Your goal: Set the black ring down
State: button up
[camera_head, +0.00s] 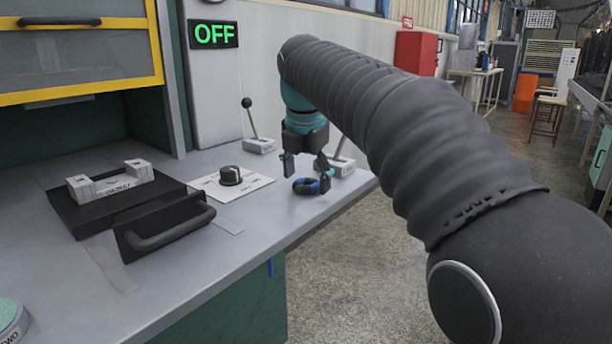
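A dark ring (306,186) with blue and green patches appears to lie flat on the grey bench top near its right front edge. It is the only ring that I see, and it is not plainly all black. My gripper (306,169) points down above the ring. Its two dark fingers are spread apart, one to the left of the ring and one to its right. The right finger is close to the ring's right side; I cannot tell whether they touch. Nothing shows clamped between the fingers.
A black knob on a white plate (231,180) is left of the ring. Two levers stand behind, one (257,138) at left and one (341,160) beside my gripper. A black handled panel (165,222) and a dark block (113,195) are further left. The bench's right edge is near the ring.

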jog(key=p+v, duration=0.1)
jog(key=v, duration=1.1)
jog(key=shift+r, duration=0.1)
jog(key=s+d+f+m+t, duration=0.1)
jog(key=s+d+f+m, duration=0.95)
jog(key=m, duration=0.45)
jog(key=s+d+f+m, duration=0.3)
jog(key=s+f+m, duration=0.3)
jog(key=f, duration=0.3)
jog(key=s+d+f+m+t, duration=0.1)
jog(key=s+d+f+m, duration=0.2)
jog(key=s+f+m, duration=0.4)
notch_tip(320, 180, down, 3)
jog(key=shift+s+r+m, duration=0.15)
jog(key=shift+s+m, duration=0.1)
jog(key=shift+m, duration=0.25)
jog(key=shift+d, duration=0.1)
